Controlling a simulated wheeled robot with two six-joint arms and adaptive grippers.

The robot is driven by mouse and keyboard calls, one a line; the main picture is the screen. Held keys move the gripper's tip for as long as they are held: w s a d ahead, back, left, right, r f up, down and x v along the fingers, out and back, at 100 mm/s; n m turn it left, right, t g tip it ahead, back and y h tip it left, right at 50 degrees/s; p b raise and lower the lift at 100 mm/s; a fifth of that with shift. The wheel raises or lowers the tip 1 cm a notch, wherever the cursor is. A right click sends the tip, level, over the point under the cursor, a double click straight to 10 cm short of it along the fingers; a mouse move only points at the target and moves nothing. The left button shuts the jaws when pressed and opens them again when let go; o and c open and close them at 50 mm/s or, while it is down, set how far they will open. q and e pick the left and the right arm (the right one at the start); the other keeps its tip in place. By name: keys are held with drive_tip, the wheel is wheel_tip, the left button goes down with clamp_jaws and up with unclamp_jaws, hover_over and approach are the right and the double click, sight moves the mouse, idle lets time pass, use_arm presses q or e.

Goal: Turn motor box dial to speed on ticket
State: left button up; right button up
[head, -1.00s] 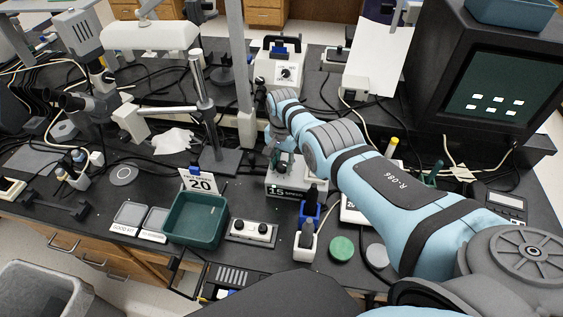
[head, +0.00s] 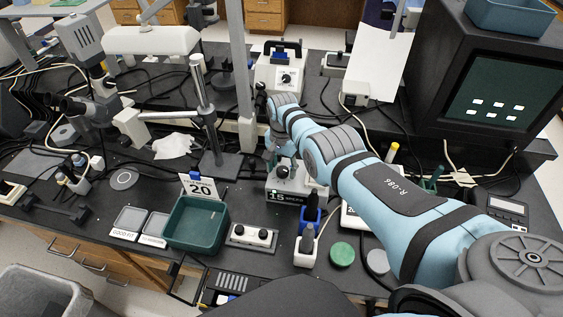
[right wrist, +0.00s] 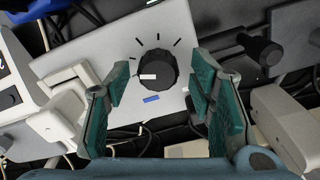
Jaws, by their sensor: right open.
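The motor box (head: 312,198) stands on the bench, its lit front display reading what looks like 15. Its black round dial (head: 285,171) sits on top and shows large in the right wrist view (right wrist: 160,68), with a white pointer mark toward the left and tick marks around it. The ticket (head: 201,188), a white card reading 20, stands behind the green tray. My right gripper (head: 279,150) is open just above the dial. In the wrist view its green-padded fingers (right wrist: 160,84) lie either side of the dial, apart from it. My left gripper is not in view.
A green tray (head: 182,243) and a two-knob box (head: 262,238) lie left of and in front of the motor box. A blue holder (head: 310,217) stands close at its front right. A white box with a dial (head: 268,73) stands behind. Cables run across the bench.

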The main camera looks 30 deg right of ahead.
sight(282, 169)
wheel_tip(282, 169, up, 12)
idle(0.3)
idle(0.3)
